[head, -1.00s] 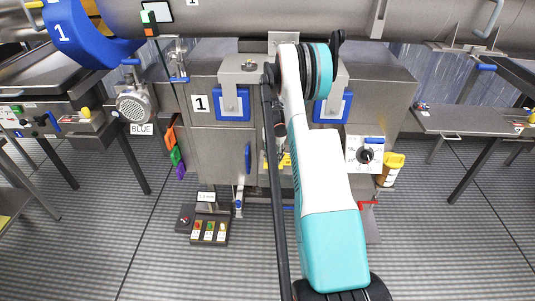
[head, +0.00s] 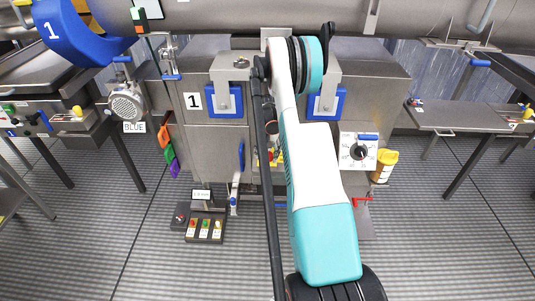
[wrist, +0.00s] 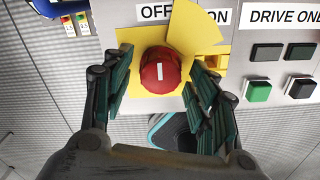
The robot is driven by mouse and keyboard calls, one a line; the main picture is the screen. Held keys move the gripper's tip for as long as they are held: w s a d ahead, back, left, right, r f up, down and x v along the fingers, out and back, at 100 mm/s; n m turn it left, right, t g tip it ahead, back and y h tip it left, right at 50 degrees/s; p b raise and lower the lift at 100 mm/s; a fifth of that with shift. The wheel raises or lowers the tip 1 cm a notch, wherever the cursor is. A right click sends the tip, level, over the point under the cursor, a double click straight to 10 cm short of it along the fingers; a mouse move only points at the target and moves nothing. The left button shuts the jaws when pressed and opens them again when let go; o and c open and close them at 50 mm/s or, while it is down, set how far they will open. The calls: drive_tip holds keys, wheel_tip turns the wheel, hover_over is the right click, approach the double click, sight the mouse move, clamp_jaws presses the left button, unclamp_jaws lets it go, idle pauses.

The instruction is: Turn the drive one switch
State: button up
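In the wrist view a red rotary knob (wrist: 160,71) with a white bar across its face stands on a yellow plate (wrist: 200,26). The words OFF and ON are printed above it. A DRIVE ONE label (wrist: 283,16) lies to the right, above a green button (wrist: 258,91) and a black button (wrist: 300,88). My gripper (wrist: 161,78) is open, with one finger on each side of the knob. A thin gap shows on the left; contact on the right is unclear. In the head view my arm mostly hides this panel and my gripper.
A dial panel (head: 358,153) and a yellow-lidded container (head: 383,167) are right of my arm. A floor control box (head: 204,227) stands lower left. The floor in front is open.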

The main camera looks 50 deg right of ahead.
drive_tip(key=shift+r, duration=0.15)
wheel_tip(320, 180, up, 12)
idle(0.6)
idle(0.4)
